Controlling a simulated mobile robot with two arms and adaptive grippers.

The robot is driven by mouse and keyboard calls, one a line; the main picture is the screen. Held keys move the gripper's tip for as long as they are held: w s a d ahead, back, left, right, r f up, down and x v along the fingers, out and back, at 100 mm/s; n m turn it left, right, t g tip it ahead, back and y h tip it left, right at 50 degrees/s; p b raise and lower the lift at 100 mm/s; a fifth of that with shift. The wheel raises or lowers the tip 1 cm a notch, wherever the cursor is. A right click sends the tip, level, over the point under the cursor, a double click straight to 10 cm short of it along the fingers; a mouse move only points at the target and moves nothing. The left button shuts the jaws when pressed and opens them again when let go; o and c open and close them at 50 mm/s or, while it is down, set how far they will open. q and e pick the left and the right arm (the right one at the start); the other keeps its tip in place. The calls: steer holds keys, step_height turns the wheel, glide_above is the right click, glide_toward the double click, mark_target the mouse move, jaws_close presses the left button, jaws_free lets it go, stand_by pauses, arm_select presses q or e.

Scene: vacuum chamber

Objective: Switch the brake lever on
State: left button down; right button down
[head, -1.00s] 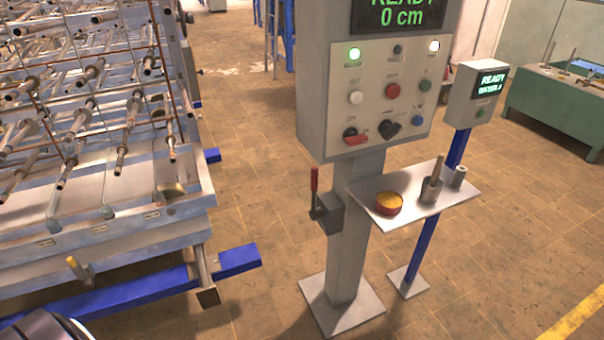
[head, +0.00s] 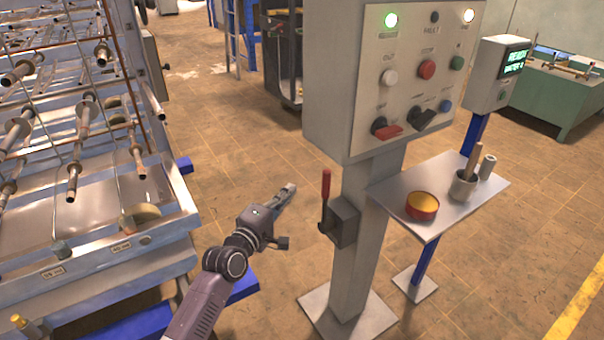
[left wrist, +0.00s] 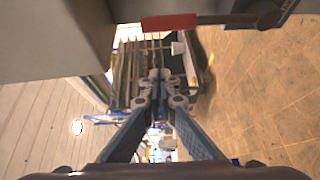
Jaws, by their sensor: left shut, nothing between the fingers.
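The brake lever has a red handle (head: 326,186) that points up from a grey box (head: 341,222) on the side of the control column. In the left wrist view the red handle (left wrist: 170,22) lies across the top of the picture, beyond the fingers and apart from them. My left gripper (head: 290,188) is shut and empty. In the head view it shows left of the lever with a gap between, its fingertips at about the height of the handle. In the left wrist view its fingers (left wrist: 160,78) come together at the tips. My right gripper is not in view.
The control cabinet (head: 320,80) with buttons and knobs stands above the lever. A small shelf (head: 430,232) with a red tin (head: 422,206) and a mortar (head: 462,190) juts out right of the column. A metal rack (head: 70,200) stands at left.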

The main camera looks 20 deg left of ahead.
arm_select(q)
steer(key=w+d+r, duration=0.1)
steer(key=w+r, duration=0.1)
steer(key=w, duration=0.8)
steer(key=d, duration=0.1)
steer(key=s+d+p, duration=0.1)
steer(key=d, duration=0.1)
steer(key=shift+s+d+p, duration=0.35)
steer(key=shift+s+d, duration=0.05)
steer(key=shift+f, duration=0.1)
